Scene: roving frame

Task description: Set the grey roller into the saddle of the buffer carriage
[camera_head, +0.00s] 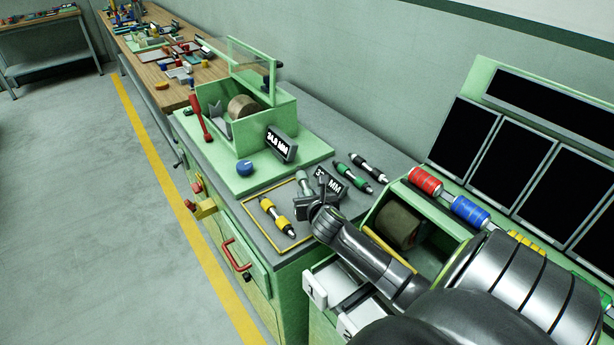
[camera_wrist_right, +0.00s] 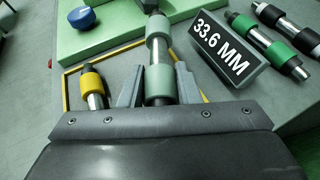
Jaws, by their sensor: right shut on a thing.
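The grey roller (camera_wrist_right: 158,60), with grey-green sleeves on a bright metal shaft, stands between the fingers of my right gripper (camera_wrist_right: 160,88) in the wrist view. In the head view the roller's end (camera_head: 304,183) shows just beyond my right gripper (camera_head: 316,205), which hides the rest. The gripper is shut on the roller, over the grey bench top. A green machine (camera_head: 238,133) with a brown wheel and a raised clear guard stands farther back. A grey angled piece (camera_head: 220,127) sits beside the wheel; I cannot tell whether it is the carriage saddle. My left gripper is out of view.
A yellow roller (camera_head: 277,216) lies inside a yellow outline on the bench. Green (camera_head: 353,178) and black (camera_head: 367,166) rollers lie to the right, past a 33.6 MM sign (camera_wrist_right: 229,47). A red lever (camera_head: 198,119) and blue knob (camera_head: 245,167) are at the machine's front.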

